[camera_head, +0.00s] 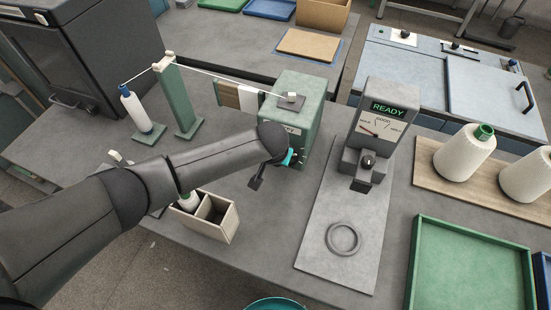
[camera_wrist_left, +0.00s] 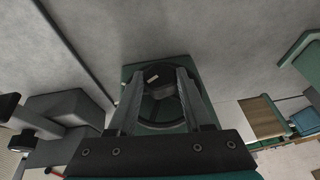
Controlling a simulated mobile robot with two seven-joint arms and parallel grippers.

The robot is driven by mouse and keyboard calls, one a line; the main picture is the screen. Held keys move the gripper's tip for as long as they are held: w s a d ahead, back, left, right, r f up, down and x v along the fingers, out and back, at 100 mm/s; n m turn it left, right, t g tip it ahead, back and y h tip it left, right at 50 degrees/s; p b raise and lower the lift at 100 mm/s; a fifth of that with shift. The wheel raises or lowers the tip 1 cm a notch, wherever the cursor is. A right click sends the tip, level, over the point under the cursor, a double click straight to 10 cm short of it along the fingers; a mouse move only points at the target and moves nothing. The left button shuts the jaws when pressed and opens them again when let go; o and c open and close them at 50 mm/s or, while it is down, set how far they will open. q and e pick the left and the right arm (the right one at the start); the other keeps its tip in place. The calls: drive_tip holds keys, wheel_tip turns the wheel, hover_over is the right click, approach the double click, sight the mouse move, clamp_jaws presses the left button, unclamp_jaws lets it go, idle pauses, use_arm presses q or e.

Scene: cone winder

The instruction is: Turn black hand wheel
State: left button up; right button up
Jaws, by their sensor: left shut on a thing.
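The black hand wheel (camera_wrist_left: 163,108) shows in the left wrist view as a dark ring against a green housing, with a small pale mark near its top. The fingers of my left gripper (camera_wrist_left: 160,76) lie on either side of its middle, shut on it. In the head view my left arm comes in from the left and its wrist ends at the front of the green winder box (camera_head: 301,96). There my wrist hides the wheel and most of the gripper. My right gripper is in neither view.
A wooden divided box (camera_head: 228,225) stands below my forearm, close to it. A grey gauge stand (camera_head: 384,115) reading READY is right of the winder, with a grey ring (camera_head: 343,238) on its base.

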use_arm(q)
clamp_jaws()
drive_tip(key=h, duration=0.1)
drive_tip(key=g+h, duration=0.1)
drive_tip(key=h, duration=0.1)
drive_tip(key=n+h, duration=0.1)
drive_tip(key=shift+w+a+f+g+h, duration=0.2)
drive_tip(key=shift+a+g+h, duration=0.1)
drive_tip(key=shift+a+h, duration=0.1)
drive_tip(key=shift+a+h+b, duration=0.1)
drive_tip(key=shift+h+b, duration=0.6)
drive_tip(key=shift+b, duration=0.25)
